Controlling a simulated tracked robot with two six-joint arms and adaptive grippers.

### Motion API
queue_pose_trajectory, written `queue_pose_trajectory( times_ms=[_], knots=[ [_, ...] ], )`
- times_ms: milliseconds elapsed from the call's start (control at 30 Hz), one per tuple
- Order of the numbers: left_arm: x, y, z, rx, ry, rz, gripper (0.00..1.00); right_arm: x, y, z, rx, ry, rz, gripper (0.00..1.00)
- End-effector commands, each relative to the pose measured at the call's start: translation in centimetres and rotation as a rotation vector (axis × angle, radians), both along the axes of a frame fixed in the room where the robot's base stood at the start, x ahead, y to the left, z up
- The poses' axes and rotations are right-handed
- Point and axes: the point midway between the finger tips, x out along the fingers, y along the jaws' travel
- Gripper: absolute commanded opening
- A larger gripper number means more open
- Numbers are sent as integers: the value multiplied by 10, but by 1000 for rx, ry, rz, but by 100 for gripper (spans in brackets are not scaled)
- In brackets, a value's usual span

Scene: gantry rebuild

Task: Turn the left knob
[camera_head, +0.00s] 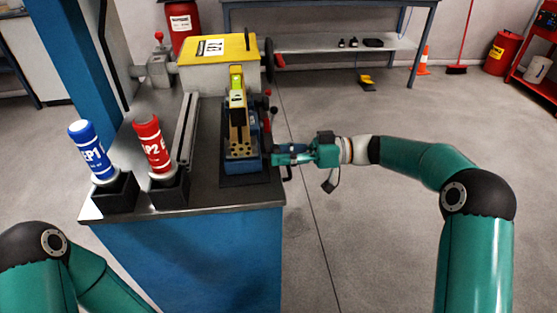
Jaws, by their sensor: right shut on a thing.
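A blue fixture (240,150) stands near the front right of the bench, with a tall yellow-and-black part (238,112) upright on it. A red knob (273,110) shows on a lever at the fixture's right side. My right gripper (279,157) reaches in from the right and is shut at the fixture's right side, near the front. Its fingers hide what they hold, so I cannot tell whether that is the left knob. A small black crank-like handle (288,174) shows just below the fingers. Of my left arm only links show at lower left; its gripper is out of view.
A blue bottle (90,155) and a red bottle (153,147) stand in black holders at the bench's front left.

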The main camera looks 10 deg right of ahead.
Motion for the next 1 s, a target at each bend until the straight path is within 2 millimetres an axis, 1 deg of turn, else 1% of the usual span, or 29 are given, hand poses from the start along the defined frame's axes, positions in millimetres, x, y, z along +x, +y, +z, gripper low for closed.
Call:
queue_pose_trajectory(
  times_ms=[33,200,533,567,700,1000],
  knots=[
    [0,0,-9,0,0,0,68,1,0,-4,-1,39,-2,8],
    [0,0,-14,0,0,0,68,1,0,0,0,159,-4,8],
    [0,0,-13,0,0,0,68,2,0,1,0,182,-5,8],
    [0,0,-13,0,0,0,68,2,0,1,0,182,-5,44],
    [0,0,-13,0,0,0,68,2,0,1,1,182,-4,67],
    [0,0,-13,0,0,0,68,1,0,0,-1,183,-3,68]
  ],
)
